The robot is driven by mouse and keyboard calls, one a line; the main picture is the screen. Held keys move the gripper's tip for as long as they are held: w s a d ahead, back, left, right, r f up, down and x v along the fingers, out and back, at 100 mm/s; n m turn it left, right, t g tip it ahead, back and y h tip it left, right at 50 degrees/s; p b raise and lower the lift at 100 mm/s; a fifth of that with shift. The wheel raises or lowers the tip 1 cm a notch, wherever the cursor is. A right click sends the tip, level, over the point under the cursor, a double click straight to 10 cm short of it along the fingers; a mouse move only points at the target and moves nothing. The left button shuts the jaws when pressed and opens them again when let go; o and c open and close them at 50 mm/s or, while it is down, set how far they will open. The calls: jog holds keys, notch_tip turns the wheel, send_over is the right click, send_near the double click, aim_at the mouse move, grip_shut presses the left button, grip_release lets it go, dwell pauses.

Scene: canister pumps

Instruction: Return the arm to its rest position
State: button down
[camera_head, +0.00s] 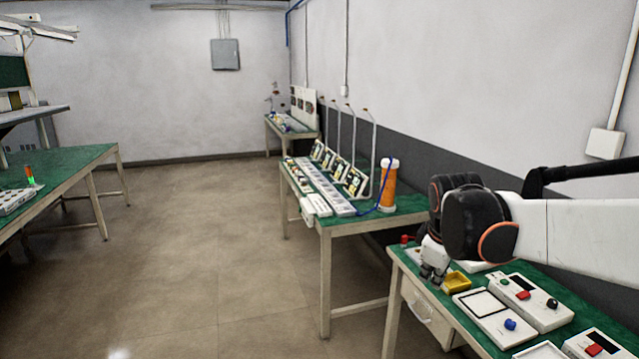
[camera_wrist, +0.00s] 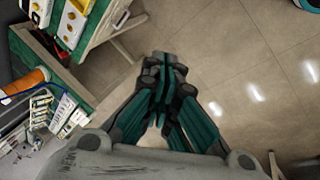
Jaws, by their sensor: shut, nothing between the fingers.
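My arm reaches in from the right in the head view, with its white link and black joint above the near green-topped table (camera_head: 395,252). Part of the near table is hidden behind my arm.
An orange canister (camera_head: 389,190) with a blue hose stands on the middle bench (camera_head: 407,214), beside several small devices. White control boxes (camera_head: 531,301) and a framed panel (camera_head: 488,316) lie on the near table. Open floor (camera_head: 220,240) lies left of the benches; another table (camera_head: 75,166) stands far left.

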jog(key=s+a+f+m+t, duration=0.1)
jog(key=s+m, duration=0.4)
jog(key=s, duration=0.6)
jog(key=s+a+f+m+t+y, duration=0.1)
jog(key=s+a+m, duration=0.2)
jog(key=s, duration=0.9)
jog(key=shift+a+f+m+t, duration=0.2)
jog(key=shift+m+t, duration=0.2)
jog(key=shift+m, duration=0.5)
jog(key=shift+s+d, duration=0.1)
jog(key=shift+d, duration=0.05)
